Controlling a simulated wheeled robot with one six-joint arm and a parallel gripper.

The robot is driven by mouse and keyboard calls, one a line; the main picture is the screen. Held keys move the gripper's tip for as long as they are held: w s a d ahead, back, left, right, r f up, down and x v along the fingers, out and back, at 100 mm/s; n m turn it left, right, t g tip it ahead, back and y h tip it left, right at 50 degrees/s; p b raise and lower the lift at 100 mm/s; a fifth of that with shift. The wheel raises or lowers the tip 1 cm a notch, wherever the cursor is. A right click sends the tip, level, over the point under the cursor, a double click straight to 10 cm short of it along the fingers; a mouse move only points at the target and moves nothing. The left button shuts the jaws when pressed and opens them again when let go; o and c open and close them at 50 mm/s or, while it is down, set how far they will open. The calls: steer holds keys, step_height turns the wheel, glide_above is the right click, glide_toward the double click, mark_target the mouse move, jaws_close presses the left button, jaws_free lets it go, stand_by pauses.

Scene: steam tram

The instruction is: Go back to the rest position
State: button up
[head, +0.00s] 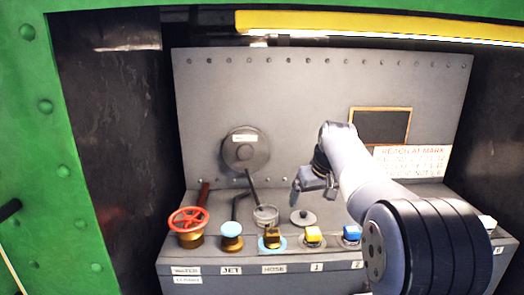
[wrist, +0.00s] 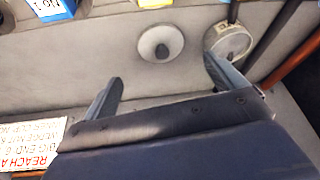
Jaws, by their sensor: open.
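My gripper (head: 309,190) hangs over the back of the grey console shelf in the head view, to the right of the round gauge-like disc (head: 245,148). In the wrist view my gripper (wrist: 160,88) has its two fingers spread wide with nothing between them. A small round lid with a knob (head: 303,217) lies on the shelf below the gripper. It also shows in the wrist view (wrist: 161,44), apart from the fingers. The right finger appears close to a round pale dish (wrist: 229,40) in the wrist view; I cannot tell whether they touch.
A red valve wheel (head: 188,220), a blue-topped jet fitting (head: 231,231) and yellow (head: 313,235) and blue (head: 351,233) blocks line the console front. A dark framed board (head: 380,126) and a lettered sign (head: 411,162) are at the back right. A yellow beam (head: 380,26) crosses above.

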mark_target(306, 214)
steer(key=x, duration=0.8)
steer(key=shift+f+p, duration=0.3)
step_height(306, 214, up, 3)
steer(key=shift+r, duration=0.65)
